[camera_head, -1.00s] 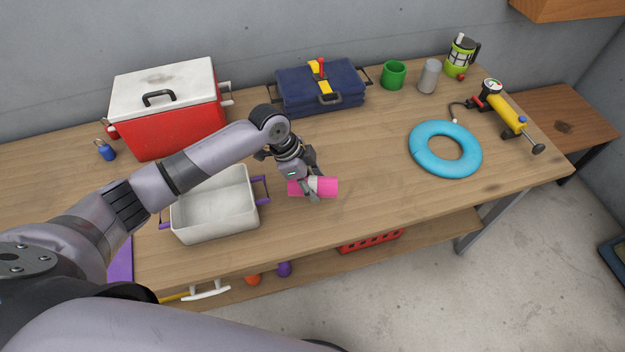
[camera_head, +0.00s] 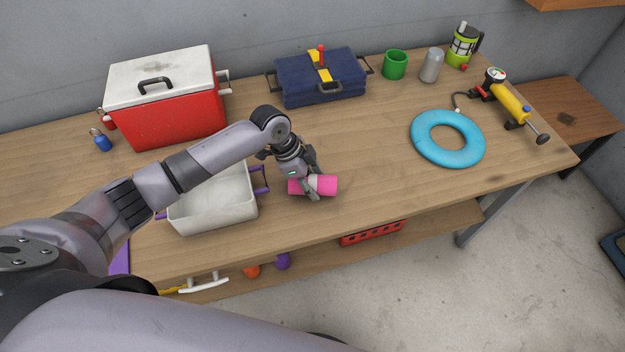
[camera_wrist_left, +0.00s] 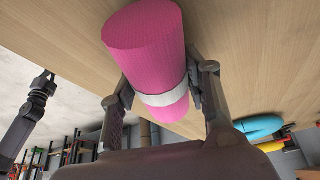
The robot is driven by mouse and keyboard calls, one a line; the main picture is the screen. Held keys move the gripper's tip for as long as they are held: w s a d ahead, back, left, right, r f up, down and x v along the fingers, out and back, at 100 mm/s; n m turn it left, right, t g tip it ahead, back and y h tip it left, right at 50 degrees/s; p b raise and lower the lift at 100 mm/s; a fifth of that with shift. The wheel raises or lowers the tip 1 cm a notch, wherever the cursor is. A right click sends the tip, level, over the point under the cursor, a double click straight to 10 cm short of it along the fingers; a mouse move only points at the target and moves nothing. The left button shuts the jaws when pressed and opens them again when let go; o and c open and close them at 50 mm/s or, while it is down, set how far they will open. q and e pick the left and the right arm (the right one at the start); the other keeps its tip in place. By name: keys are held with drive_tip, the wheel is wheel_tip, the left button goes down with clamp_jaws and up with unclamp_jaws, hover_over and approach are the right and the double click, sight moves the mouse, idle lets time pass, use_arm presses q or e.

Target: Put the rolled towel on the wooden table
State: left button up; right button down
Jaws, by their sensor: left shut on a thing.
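The rolled towel (camera_head: 328,185) is a pink cylinder with a pale band around its middle. It also fills the upper middle of the left wrist view (camera_wrist_left: 145,35). My left gripper (camera_head: 313,187) is shut on it, with one finger on each side near the band (camera_wrist_left: 163,97). The towel lies on its side over the wooden table (camera_head: 370,205), near the front edge. I cannot tell whether it touches the tabletop.
A white basin (camera_head: 215,215) with purple handles stands left of the towel. A red cooler (camera_head: 175,118) and a navy toolbox (camera_head: 322,82) stand at the back. A blue ring (camera_head: 447,155) lies at right, with a yellow pump (camera_head: 510,103) beyond it. The tabletop between towel and ring is clear.

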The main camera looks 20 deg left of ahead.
use_arm(q)
drive_tip(key=shift+f, duration=0.35)
drive_tip(key=shift+f, duration=0.2)
drive_tip(key=o, duration=1.3)
drive_tip(key=v, duration=1.2)
drive_tip(key=shift+c, duration=0.3)
clamp_jaws()
idle(0.6)
drive_tip(key=shift+f, duration=0.1)
idle(0.7)
